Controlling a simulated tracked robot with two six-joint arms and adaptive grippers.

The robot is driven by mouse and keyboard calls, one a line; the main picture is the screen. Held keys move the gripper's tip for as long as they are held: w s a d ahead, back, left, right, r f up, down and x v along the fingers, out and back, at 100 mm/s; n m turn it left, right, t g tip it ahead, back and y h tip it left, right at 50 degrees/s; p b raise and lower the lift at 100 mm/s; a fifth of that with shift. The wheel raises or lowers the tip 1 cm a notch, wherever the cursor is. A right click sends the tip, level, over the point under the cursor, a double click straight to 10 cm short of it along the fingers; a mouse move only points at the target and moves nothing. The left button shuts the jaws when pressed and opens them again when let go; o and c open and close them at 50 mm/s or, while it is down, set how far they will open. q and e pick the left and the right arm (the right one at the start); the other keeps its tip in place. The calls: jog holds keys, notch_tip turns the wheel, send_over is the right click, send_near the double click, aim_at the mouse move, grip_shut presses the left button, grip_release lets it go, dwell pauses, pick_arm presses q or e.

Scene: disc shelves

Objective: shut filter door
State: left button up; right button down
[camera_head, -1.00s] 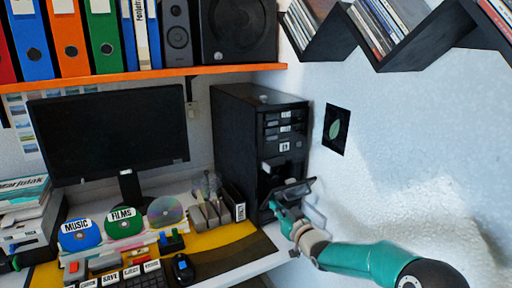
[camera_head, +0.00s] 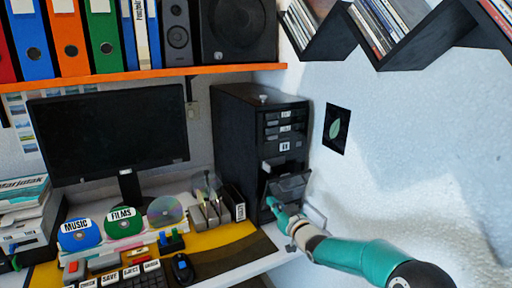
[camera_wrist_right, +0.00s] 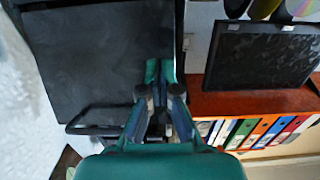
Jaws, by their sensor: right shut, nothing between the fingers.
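The black computer tower (camera_head: 240,140) stands at the back right of the desk. Its filter door (camera_head: 288,186) is a dark panel low on the front, tilted outward at the top and partly open. My right gripper (camera_head: 271,204) is shut and empty at the door's lower left side in the head view. I cannot tell whether it touches the door. In the right wrist view its closed fingers (camera_wrist_right: 160,75) lie over a large dark surface. My left gripper is not clearly seen.
A white wall (camera_head: 400,150) runs close along the tower's right side. An orange shelf (camera_head: 140,79) hangs above. A monitor (camera_head: 110,130), a pen holder (camera_head: 210,212) and labelled discs (camera_head: 80,234) are left of the tower.

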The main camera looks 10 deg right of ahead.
jog(key=shift+w+a, duration=0.1)
jog(key=shift+w, duration=0.15)
dwell(0.3)
jog(key=shift+w+a+f, duration=0.15)
jog(key=shift+w+f, duration=0.05)
jog(key=shift+w, duration=0.45)
jog(key=b+v, duration=0.6)
jog(key=shift+s, duration=0.3)
dwell(0.7)
jog(key=shift+f, duration=0.25)
